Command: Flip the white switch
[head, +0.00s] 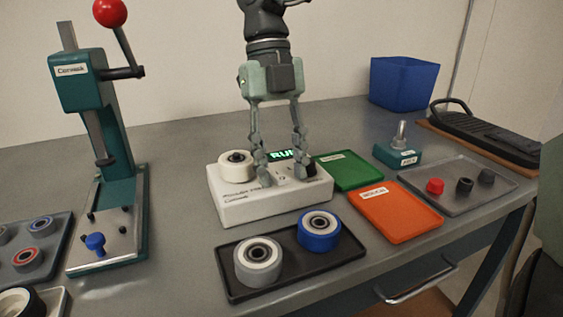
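A white box (245,204) stands on the grey table, with a green lit display (284,155) at its back and a white wheel (236,165) on its left part. My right gripper (287,178) points down over the right part of this box. Its two fingers are apart, with the fingertips close to the top face. I cannot tell if they touch it. Nothing is clearly held between them. The fingers partly cover the box top, and I cannot make out a white switch clearly there. My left gripper is not in view.
A black tray (240,290) with two wheels lies in front of the box. Green (350,172) and orange (398,212) trays are to its right. A teal toggle box (398,154) and blue bin (404,83) stand farther back. A teal press (115,140) stands left.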

